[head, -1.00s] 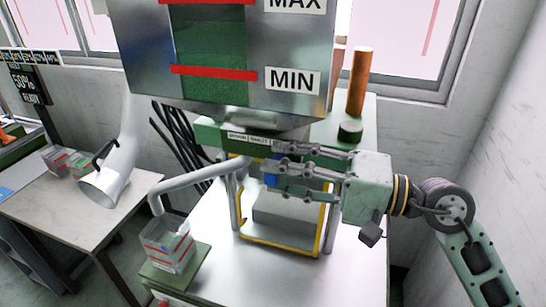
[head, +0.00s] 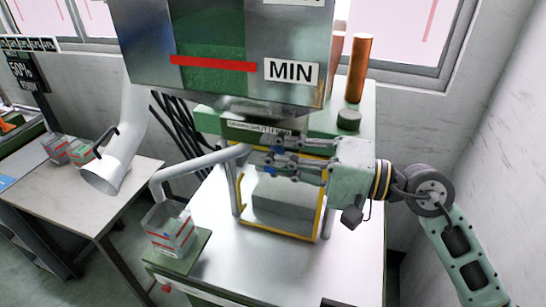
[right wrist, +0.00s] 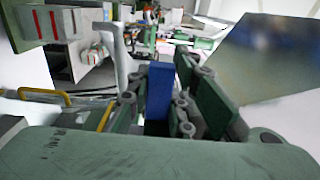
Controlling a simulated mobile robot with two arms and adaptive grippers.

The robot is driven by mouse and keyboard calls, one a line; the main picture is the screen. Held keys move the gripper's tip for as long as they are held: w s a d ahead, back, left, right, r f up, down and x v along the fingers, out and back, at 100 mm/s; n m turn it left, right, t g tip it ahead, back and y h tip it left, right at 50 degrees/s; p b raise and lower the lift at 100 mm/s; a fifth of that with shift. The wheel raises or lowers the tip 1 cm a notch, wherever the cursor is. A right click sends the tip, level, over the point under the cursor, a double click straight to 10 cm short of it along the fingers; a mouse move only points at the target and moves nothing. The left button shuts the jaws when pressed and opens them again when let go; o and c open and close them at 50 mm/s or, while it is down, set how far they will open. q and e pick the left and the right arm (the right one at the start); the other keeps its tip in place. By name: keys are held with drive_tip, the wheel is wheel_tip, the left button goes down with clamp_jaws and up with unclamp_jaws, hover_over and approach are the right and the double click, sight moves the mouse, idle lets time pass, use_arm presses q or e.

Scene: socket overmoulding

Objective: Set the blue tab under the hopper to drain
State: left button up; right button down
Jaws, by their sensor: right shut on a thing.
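The hopper (head: 215,75) is a large metal box with a green window, a red line and a MIN label, at the top of the head view. Below it is a green housing with a label strip (head: 255,130). The blue tab (right wrist: 159,90) stands upright between the fingers of my right gripper (right wrist: 158,98) in the right wrist view. In the head view my right gripper (head: 270,158) reaches in from the right under the hopper, shut on the tab, which its fingers mostly hide. My left gripper is not in view.
A grey pipe (head: 200,163) leads left from under the hopper to above a clear container (head: 170,230) with red lines on a green stand. An orange cylinder (head: 358,68) stands behind right. A yellow frame (head: 278,232) is below my gripper. A side table (head: 60,215) is at left.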

idle(0.3)
drive_tip(key=b+x, duration=0.1)
drive_tip(key=x, duration=0.3)
drive_tip(key=c, duration=1.9)
unclamp_jaws()
drive_tip(key=shift+c, duration=0.2)
drive_tip(key=o, duration=0.4)
drive_tip(key=shift+a, duration=0.1)
drive_tip(key=v, duration=1.2)
